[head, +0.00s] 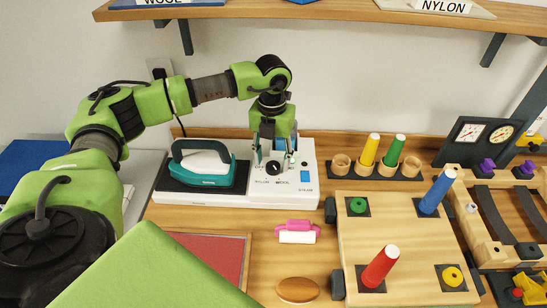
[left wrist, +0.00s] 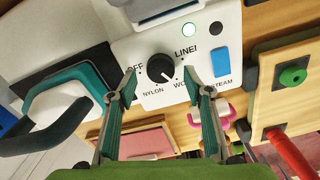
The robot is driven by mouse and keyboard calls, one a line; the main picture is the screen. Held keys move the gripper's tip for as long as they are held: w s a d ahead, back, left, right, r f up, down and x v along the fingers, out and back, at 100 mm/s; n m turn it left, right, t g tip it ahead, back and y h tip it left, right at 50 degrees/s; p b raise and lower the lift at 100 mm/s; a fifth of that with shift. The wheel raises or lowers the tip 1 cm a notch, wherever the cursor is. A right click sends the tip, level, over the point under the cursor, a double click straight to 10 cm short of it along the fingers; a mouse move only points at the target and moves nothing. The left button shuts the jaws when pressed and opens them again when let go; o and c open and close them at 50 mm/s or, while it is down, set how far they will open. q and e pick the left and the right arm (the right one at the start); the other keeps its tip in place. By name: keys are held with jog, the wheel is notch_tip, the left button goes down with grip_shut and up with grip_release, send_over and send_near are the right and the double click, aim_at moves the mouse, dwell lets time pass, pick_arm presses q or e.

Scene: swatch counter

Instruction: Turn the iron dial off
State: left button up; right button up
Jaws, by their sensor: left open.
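The iron dial (head: 273,168) is a round black knob on the white control panel (head: 306,190) of the iron station. In the left wrist view the dial (left wrist: 161,68) is ringed by OFF, LINEN, WOOL and NYLON labels. Its white mark points to the lower right, toward WOOL. A round light (left wrist: 189,30) on the panel glows pale green. My left gripper (head: 274,156) points down over the panel, open, with one finger on each side of the dial; in the wrist view the fingers (left wrist: 160,77) look apart from it. My right gripper is not in view.
The teal iron (head: 203,165) rests on its dark plate just left of the panel. A wooden board (head: 410,235) with coloured cones and a rack of cups (head: 364,168) stand to the right. A pink-handled item (head: 297,230) lies in front. A shelf (head: 330,12) runs above.

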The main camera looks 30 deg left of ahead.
pick_arm(q)
jog(key=shift+w+f, duration=0.15)
jog(key=shift+f, duration=0.75)
jog(key=c, duration=1.1)
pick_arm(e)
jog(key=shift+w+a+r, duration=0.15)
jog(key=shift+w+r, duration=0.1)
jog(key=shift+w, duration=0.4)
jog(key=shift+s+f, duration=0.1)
